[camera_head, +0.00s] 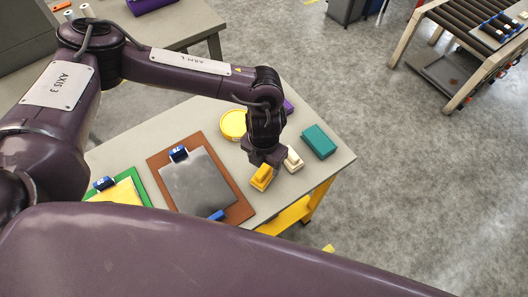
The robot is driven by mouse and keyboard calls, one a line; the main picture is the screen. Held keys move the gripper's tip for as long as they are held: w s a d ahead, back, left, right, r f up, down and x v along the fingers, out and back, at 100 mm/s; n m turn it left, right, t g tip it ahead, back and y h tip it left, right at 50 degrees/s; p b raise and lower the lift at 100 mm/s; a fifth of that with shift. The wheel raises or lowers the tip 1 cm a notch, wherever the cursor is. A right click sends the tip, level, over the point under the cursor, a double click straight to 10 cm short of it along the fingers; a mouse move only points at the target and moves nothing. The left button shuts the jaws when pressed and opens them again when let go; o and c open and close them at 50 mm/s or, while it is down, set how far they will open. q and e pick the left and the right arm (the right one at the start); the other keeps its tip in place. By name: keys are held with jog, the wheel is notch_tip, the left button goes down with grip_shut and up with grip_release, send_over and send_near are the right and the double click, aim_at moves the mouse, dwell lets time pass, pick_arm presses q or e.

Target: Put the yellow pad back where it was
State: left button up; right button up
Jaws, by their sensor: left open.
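A small yellow block (262,177) with a raised top, which looks like the yellow pad, rests on the grey table (340,160) near its front edge. My left gripper (268,159) points down just behind and above this block. It is open, and I cannot tell whether it touches the block. A cream block (293,159) of similar shape stands close to the gripper's right. A flat yellow piece (120,193) lies on a green board (135,180) at the left, partly hidden by my arm. My right gripper is not in view.
A brown board (240,208) with a grey plate (198,182) and blue clips lies left of the yellow block. A round yellow container (232,124), a teal box (319,141) and a purple item (288,106) stand around the gripper. A roller stand (465,40) is farther off.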

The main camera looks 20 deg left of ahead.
aim_at(264, 170)
pick_arm(q)
notch_tip(264, 170, up, 8)
jog(key=b, duration=0.2)
jog(key=shift+f, duration=0.2)
jog(key=shift+s+f, duration=0.1)
